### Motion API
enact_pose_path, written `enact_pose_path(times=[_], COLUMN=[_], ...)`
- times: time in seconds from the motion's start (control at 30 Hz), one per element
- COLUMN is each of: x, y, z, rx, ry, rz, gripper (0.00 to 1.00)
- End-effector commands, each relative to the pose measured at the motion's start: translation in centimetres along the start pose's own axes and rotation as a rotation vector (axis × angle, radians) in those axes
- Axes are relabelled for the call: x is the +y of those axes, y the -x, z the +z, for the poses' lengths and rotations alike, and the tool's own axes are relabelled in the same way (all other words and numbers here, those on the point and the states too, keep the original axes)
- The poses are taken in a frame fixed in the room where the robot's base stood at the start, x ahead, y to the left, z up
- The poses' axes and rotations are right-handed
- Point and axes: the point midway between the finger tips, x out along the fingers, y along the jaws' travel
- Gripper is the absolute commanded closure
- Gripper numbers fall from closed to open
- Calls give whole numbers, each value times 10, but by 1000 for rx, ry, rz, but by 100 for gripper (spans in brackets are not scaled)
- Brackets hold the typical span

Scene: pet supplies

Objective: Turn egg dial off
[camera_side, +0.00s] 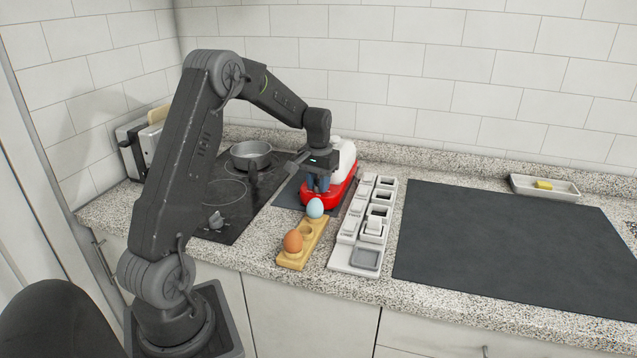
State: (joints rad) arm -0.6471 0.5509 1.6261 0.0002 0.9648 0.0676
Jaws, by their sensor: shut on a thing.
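A red and white appliance stands at the back of the counter, with a red base (345,190) and a white upper body (345,155). My gripper (318,187) points down at the near left of the red base, its blue fingers shut. The fingers are shut on a small part there, apparently the egg dial. They hide the dial, so its setting cannot be told.
A wooden egg holder (306,240) with a pale blue egg (315,208) and a brown egg (293,242) sits just in front. A white tray of compartments (340,258) lies beside it. A stove with a pot (250,155) is left; a dark mat (510,250) is clear.

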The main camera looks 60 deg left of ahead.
Motion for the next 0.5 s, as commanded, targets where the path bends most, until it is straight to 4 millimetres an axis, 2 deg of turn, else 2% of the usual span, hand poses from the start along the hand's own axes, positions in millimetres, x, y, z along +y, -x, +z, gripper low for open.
enact_pose_path(times=[0.27,0.5], x=[0,0], y=[0,0], z=[0,0], rx=[1,1], ry=[95,260], rz=[0,0], gripper=[97,97])
